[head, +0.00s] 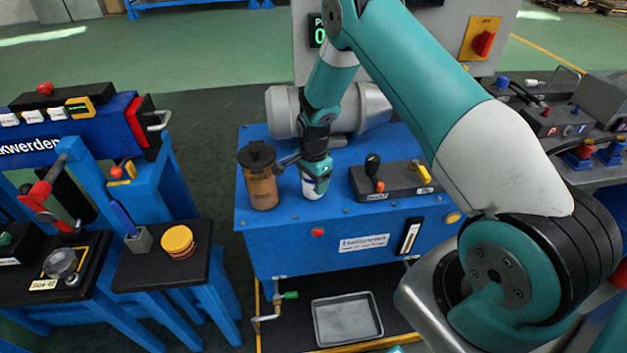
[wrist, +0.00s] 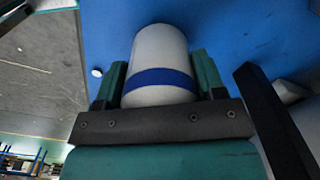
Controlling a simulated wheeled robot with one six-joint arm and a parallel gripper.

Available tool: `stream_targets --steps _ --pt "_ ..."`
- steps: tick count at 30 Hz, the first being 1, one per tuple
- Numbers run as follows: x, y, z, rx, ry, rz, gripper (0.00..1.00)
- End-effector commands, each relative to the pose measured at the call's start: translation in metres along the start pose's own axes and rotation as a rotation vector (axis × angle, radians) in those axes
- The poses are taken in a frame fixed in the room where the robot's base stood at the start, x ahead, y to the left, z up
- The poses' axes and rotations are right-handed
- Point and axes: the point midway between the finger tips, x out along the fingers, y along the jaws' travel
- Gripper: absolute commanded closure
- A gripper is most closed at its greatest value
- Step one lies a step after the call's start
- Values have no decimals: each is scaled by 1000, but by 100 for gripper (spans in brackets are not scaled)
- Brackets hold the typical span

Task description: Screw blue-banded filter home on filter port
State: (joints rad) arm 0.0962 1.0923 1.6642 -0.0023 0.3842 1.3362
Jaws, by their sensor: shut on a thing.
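The blue-banded filter (wrist: 160,50) is a white cylinder with one blue band. In the wrist view it sits between the two fingers of my gripper (wrist: 157,82), with its far end towards a blue surface. In the head view my gripper (head: 316,168) is shut on the filter (head: 312,191), which shows as a small white and blue part above the front of the blue machine (head: 285,235). I cannot make out the filter port, nor tell whether the filter touches it.
A brown canister with a black lid (head: 261,180) stands close left of my gripper. A dark control box with levers (head: 390,180) is to the right. A grey motor (head: 284,110) lies behind. A metal tray (head: 347,318) lies below, and blue stands (head: 185,225) are at left.

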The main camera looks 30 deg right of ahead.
Motion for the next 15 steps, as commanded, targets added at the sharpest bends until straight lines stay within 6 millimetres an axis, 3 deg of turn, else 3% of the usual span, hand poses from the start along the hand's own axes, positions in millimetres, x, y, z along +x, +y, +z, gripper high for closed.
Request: stream_targets --steps 1,9,15 --pt "-2 0 -3 427 6 2 94" --pt "-2 0 -3 776 7 1 94" --pt "-2 0 -4 846 8 0 94"
